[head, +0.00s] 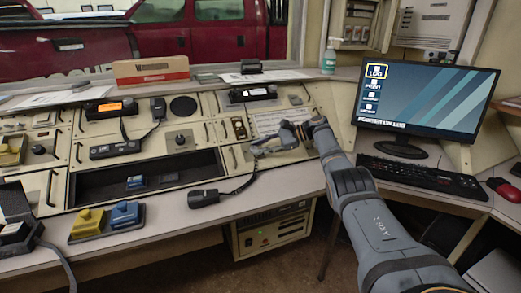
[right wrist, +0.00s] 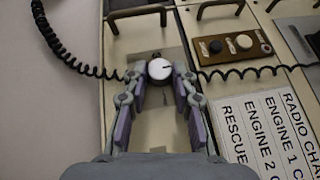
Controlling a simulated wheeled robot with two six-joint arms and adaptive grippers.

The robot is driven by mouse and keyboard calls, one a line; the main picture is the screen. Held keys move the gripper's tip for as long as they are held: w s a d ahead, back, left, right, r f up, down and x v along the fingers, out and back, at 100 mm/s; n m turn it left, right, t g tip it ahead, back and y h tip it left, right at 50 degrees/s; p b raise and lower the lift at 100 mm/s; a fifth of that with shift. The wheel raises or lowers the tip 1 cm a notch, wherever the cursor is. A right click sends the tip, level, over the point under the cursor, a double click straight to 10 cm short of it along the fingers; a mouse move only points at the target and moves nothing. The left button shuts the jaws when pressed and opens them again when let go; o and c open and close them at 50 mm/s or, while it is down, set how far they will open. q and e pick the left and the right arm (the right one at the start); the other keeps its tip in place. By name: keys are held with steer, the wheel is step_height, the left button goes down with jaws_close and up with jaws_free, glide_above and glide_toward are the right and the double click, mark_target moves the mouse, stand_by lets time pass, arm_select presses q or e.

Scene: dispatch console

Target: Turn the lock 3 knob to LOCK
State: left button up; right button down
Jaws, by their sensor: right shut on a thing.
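A round silver-white knob (right wrist: 159,69) sits on a beige console panel in the right wrist view, with a small dark mark on its face. Its lettering cannot be read, so I cannot tell which setting it is at. My right gripper (right wrist: 159,75) has its two fingertips on either side of the knob and is shut on it. In the head view my right gripper (head: 259,147) is low over the right part of the console, and it hides the knob there. My left gripper is not in view.
Another panel with a black and a white button (right wrist: 227,44) is right of the knob, above a label sheet (right wrist: 262,135). A coiled cord (right wrist: 240,72) runs close by the fingers. In the head view, a corded handset (head: 205,198) lies in front and a monitor (head: 424,101) stands right.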

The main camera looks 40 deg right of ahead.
steer(key=c, duration=1.1)
jaws_free()
steer(key=shift+o, duration=0.2)
steer(key=v, duration=0.7)
steer(key=shift+s+d, duration=0.15)
steer(key=shift+s, duration=0.05)
steer(key=shift+f, duration=0.1)
